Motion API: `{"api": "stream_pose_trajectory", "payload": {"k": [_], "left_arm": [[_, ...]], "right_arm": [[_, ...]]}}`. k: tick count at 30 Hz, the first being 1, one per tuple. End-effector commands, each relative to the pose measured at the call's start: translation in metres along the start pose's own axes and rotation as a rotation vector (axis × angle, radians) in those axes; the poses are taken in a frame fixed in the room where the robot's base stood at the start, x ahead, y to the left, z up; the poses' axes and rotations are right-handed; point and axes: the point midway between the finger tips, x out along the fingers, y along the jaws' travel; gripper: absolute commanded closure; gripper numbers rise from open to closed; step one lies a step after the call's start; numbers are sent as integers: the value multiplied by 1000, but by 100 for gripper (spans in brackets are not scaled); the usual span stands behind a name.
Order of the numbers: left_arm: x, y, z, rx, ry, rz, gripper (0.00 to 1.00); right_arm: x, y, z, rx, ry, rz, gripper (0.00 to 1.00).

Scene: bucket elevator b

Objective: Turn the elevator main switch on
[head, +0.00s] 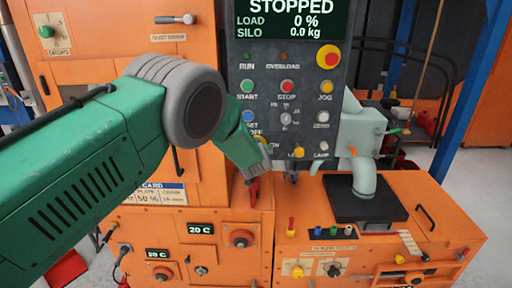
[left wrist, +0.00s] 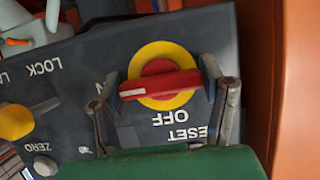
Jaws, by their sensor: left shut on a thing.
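The main switch has a red handle (left wrist: 160,84) on a yellow disc (left wrist: 165,102). In the left wrist view, the handle lies nearly level across the disc. Its white mark is at its left end, on the side of a partly hidden label ending in N. The word OFF stands below the disc in that view. My left gripper (left wrist: 163,92) has one finger at each end of the handle and is shut on it. In the head view, my left gripper (head: 262,160) is at the panel's lower left edge and my arm hides most of the switch. My right gripper is not in view.
The dark control panel (head: 270,68) carries a STOPPED display (head: 292,18), a red stop button (head: 288,86) and a yellow-ringed emergency button (head: 328,57). Orange cabinets stand left and below. A grey pipe (head: 364,175) rises on the right. A yellow knob (left wrist: 15,122) is near my left gripper.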

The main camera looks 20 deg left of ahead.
Motion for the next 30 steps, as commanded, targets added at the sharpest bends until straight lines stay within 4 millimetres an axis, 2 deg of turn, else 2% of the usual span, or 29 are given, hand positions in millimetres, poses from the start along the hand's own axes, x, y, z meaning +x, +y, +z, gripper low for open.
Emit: {"api": "stream_pose_trajectory", "payload": {"k": [16,17,18,30], "left_arm": [[0,1,-1,26,2,-7,65],[0,1,-1,26,2,-7,29],[0,1,-1,25,2,-7,16],[-7,1,-1,22,0,-8,16]], "right_arm": [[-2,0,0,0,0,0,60],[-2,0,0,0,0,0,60],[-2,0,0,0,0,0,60],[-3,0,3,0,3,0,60]]}}
